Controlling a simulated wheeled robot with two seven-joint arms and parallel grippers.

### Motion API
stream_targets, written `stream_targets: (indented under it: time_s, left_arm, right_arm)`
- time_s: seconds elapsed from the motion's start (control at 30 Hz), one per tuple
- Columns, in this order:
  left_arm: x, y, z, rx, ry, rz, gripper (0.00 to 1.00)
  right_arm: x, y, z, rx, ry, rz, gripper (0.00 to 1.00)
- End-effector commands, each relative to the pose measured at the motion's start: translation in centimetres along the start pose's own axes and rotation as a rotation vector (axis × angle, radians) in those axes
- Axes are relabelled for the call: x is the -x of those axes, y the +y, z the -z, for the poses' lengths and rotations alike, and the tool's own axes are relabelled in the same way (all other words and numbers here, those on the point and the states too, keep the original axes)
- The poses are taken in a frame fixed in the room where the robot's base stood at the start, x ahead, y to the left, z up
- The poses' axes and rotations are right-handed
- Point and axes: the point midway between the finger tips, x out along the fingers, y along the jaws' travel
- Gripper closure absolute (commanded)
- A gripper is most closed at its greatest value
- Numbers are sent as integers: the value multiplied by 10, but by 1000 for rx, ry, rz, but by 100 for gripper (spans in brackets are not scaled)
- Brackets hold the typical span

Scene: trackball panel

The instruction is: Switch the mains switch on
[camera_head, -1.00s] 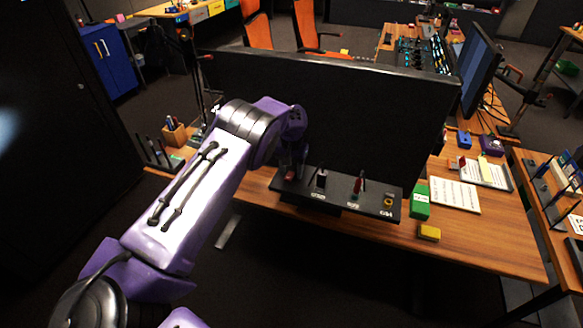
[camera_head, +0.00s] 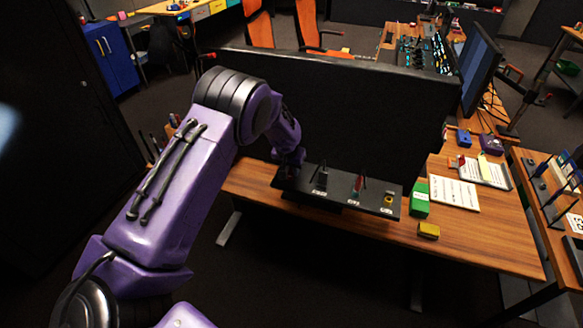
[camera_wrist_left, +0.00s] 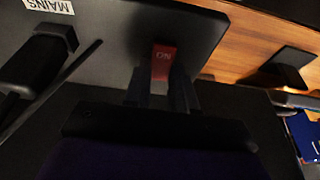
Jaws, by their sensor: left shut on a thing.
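The black switch panel (camera_head: 330,199) lies near the front edge of the wooden desk, below a large dark screen. My left gripper (camera_head: 288,172) is at the panel's left end and hides what is there in the head view. In the left wrist view, the mains switch (camera_wrist_left: 163,62) is a red piece with white "ON" lettering, and a "MAINS" label (camera_wrist_left: 50,6) sits at the upper left. My left gripper (camera_wrist_left: 160,92) has its dark fingers on either side of the red piece, shut on it. My right gripper is not in view.
The dark screen (camera_head: 345,120) stands close behind the panel. A green box (camera_head: 419,200) and a yellow block (camera_head: 429,231) are right of it. A black plug-like part (camera_wrist_left: 38,58) and a thin rod (camera_wrist_left: 75,75) are left of the fingers in the wrist view.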

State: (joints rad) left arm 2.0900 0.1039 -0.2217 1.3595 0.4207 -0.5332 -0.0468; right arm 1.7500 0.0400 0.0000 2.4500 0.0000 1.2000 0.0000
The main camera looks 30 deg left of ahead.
Motion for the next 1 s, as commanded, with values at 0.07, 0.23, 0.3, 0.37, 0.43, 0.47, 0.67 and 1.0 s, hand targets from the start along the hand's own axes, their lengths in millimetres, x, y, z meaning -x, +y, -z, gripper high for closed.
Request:
stream_targets:
  time_s: [0.07, 0.23, 0.3, 0.37, 0.43, 0.47, 0.67, 1.0]
  left_arm:
    - [0, 1, 1, 1, 10, -1, 100]
    - [0, 1, 1, 1, 10, 0, 100]
    - [0, 1, 1, 1, 11, -1, 100]
    - [0, 1, 1, 1, 11, -1, 55]
    - [0, 1, 1, 1, 10, 0, 49]
    - [0, 0, 1, 1, 10, 0, 49]
    - [1, 0, 1, 0, 9, 0, 49]
    - [62, 1, 2, -1, 13, -1, 49]
  right_arm:
    - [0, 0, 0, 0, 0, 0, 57]
    - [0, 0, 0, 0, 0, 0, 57]
    - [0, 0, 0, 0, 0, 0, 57]
    - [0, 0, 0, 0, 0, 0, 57]
    - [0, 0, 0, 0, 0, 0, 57]
    - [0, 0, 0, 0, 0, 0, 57]
    - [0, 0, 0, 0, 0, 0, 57]
    - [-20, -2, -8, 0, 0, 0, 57]
